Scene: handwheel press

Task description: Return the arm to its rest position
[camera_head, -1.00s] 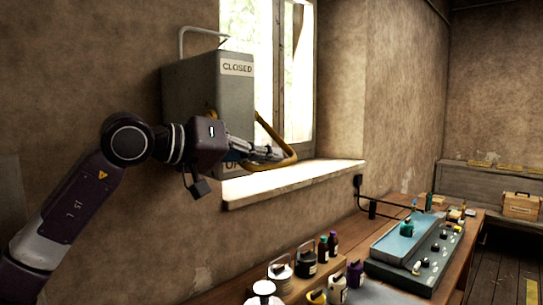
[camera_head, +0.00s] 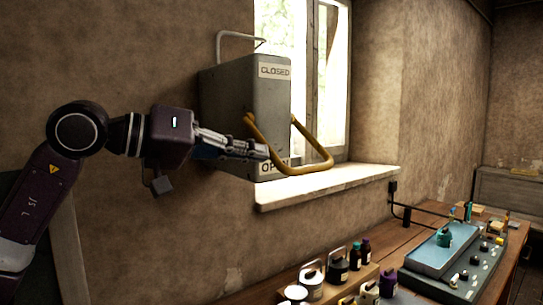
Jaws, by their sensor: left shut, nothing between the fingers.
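My left gripper (camera_head: 256,151) is shut and empty, pointing right in front of the lower part of a grey metal box on the wall. The grey box (camera_head: 243,97) carries a "CLOSED" label (camera_head: 275,71) at its top and a partly covered label (camera_head: 273,167) at its bottom. A yellow looped handle (camera_head: 318,166) sticks out from the box, low down beside the lower label. The gripper's tips are left of the handle's outer bar and appear apart from it. My right gripper is not in view.
A bright window sill (camera_head: 330,184) juts out right of the box. Below stands a wooden bench (camera_head: 388,241) with a blue-topped panel (camera_head: 441,251), several bottles (camera_head: 338,268) and jars. The wall left of the box is bare.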

